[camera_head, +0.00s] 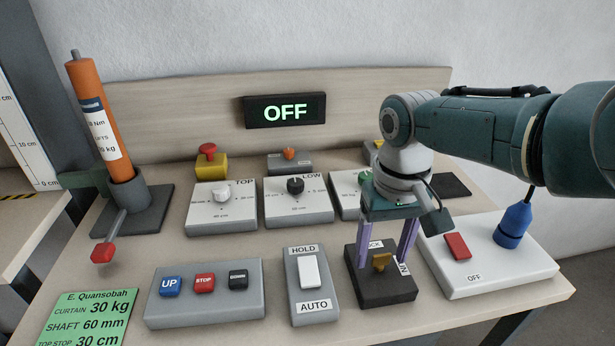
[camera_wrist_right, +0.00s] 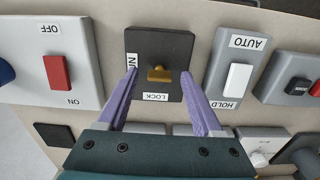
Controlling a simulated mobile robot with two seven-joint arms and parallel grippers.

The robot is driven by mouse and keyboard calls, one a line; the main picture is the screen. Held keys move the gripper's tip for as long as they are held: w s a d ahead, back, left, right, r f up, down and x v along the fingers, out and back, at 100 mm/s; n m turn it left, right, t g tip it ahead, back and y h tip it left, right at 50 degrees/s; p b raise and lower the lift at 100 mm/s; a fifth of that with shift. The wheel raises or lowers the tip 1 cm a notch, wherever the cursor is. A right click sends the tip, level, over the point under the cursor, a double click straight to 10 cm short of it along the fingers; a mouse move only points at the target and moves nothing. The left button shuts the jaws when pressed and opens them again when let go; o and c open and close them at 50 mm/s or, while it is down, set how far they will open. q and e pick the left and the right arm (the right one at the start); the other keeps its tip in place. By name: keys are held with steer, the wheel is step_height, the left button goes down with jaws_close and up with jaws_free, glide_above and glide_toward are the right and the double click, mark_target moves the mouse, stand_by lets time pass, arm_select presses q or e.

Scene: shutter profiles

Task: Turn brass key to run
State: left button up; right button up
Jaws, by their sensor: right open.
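The brass key (camera_head: 381,262) stands in a black switch box (camera_head: 388,291) at the front right of the table. It also shows in the right wrist view (camera_wrist_right: 159,76). The box carries a LOCK label on its far side and a partly hidden label ending in "UN" on its right side. My right gripper (camera_head: 381,256) is above the box, fingers pointing down. Its purple fingers are open, one on each side of the key, with gaps between them and the key in the right wrist view (camera_wrist_right: 159,72). My left gripper is not in view.
A HOLD/AUTO rocker box (camera_head: 311,284) stands close left of the key box. A white panel (camera_head: 487,262) with a red switch and blue plug stands close right. Knob boxes stand behind. A display (camera_head: 285,110) reads OFF. An orange cylinder (camera_head: 98,115) stands at the left.

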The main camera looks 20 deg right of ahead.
mark_target(382, 255)
step_height(382, 255, up, 10)
steer(key=p, duration=0.6)
